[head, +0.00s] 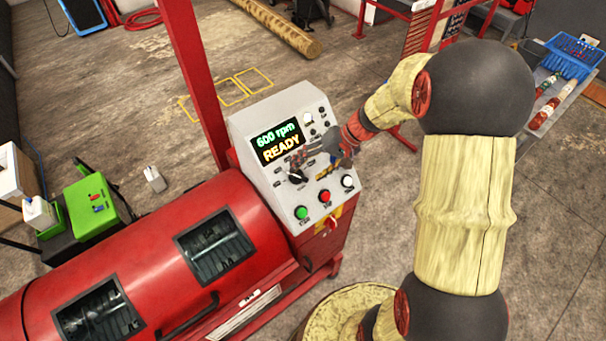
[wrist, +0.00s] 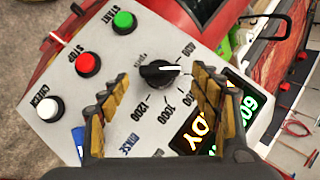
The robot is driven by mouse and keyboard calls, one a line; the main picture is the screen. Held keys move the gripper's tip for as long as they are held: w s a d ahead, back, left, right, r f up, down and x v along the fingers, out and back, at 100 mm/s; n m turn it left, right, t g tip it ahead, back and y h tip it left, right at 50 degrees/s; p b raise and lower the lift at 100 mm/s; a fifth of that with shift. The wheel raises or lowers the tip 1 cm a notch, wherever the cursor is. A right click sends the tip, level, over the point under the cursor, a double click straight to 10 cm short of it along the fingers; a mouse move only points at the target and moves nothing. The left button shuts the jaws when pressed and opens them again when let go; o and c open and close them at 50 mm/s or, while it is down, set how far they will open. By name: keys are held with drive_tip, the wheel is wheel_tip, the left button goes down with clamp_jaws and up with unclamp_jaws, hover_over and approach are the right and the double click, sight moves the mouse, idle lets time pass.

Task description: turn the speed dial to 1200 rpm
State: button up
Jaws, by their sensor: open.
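The black speed dial (head: 297,176) sits on the sloped grey control panel (head: 252,128) of the red machine. In the wrist view the dial (wrist: 158,74) has a white pointer aimed to the right, just below the 400 mark. The 1000 and 1200 marks lie lower on its scale. The display (head: 278,142) reads "600 rpm READY". My gripper (head: 308,155) is over the panel near the dial. In the wrist view my gripper (wrist: 159,84) is open, with one finger on each side of the dial. No finger visibly touches the dial.
Green start (wrist: 123,21), red stop (wrist: 87,64) and white check (wrist: 49,107) buttons stand close to the dial. A red post (head: 195,80) rises behind the panel. The red drum (head: 130,250) is at lower left. Open floor lies behind.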

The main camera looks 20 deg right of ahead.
sight(303, 175)
drive_tip(key=shift+x, duration=1.6)
drive_tip(key=shift+c, duration=0.6)
drive_tip(key=c, duration=1)
